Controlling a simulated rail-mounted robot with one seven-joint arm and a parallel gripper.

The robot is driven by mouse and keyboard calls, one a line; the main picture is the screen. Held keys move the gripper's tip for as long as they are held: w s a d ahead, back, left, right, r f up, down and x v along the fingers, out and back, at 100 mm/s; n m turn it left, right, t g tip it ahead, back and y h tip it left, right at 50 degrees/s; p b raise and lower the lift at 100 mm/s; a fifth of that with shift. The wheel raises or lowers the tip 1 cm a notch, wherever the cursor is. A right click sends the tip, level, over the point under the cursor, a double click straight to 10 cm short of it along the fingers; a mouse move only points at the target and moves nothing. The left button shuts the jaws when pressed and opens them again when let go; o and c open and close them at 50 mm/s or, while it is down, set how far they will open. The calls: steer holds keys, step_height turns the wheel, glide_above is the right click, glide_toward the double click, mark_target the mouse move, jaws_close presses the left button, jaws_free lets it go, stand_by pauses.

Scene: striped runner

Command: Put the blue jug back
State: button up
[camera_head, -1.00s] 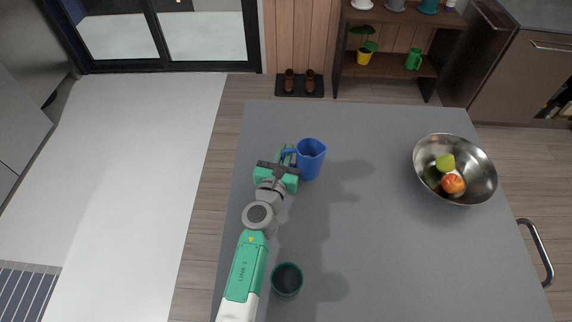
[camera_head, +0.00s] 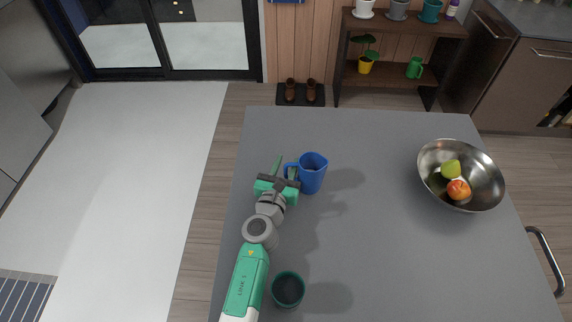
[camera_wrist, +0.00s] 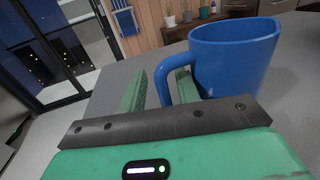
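The blue jug (camera_head: 312,174) stands upright on the grey table, its handle turned left toward my gripper. My gripper (camera_head: 285,168) is at the handle with its two green fingers apart. In the wrist view the jug (camera_wrist: 235,58) fills the upper right. Its handle (camera_wrist: 164,82) lies between the fingers (camera_wrist: 160,90). The right finger is partly hidden behind the handle, in the handle's opening. A gap shows between the left finger and the handle.
A dark green cup (camera_head: 288,290) stands beside my arm. A metal bowl (camera_head: 432,195) with fruit is at the table's right. A wooden shelf (camera_head: 395,78) with pots and a green can (camera_head: 414,68) stands beyond the table. The table's middle is clear.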

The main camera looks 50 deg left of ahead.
steer(key=p+v, duration=0.2)
steer(key=v, duration=1)
